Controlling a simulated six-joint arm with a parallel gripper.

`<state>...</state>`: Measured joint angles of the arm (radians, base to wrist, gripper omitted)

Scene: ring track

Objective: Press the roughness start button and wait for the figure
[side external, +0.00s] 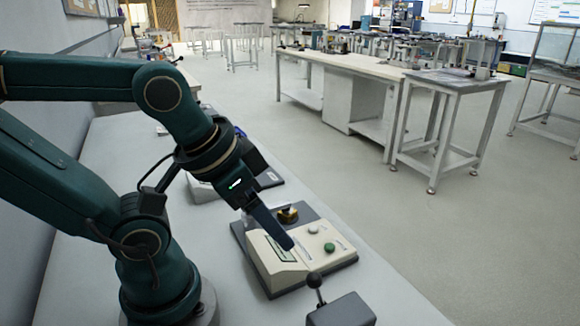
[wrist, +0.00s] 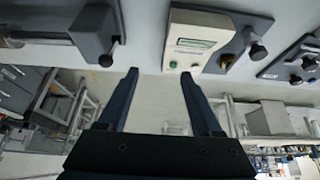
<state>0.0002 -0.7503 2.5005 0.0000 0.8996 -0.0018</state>
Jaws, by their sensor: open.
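The roughness tester is a cream box (side external: 277,265) on a dark grey base, with a display panel on top. A green button (side external: 329,247) and a pale button (side external: 313,228) sit on its right part. In the wrist view the tester (wrist: 197,38) is at the top centre, with the green button (wrist: 172,65) and the pale button (wrist: 195,65) on its near edge. My gripper (side external: 287,243) reaches down in front of the tester's display in the side view. In the wrist view its fingers (wrist: 159,73) are apart, with nothing between them. Whether they touch the tester cannot be told.
A brass-coloured part (side external: 288,214) sits at the tester's rear. A dark grey box (side external: 341,310) with a black ball-topped lever (side external: 314,279) stands at the front. Another device (side external: 201,190) stands behind my gripper. The bench (side external: 110,165) is bare in places.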

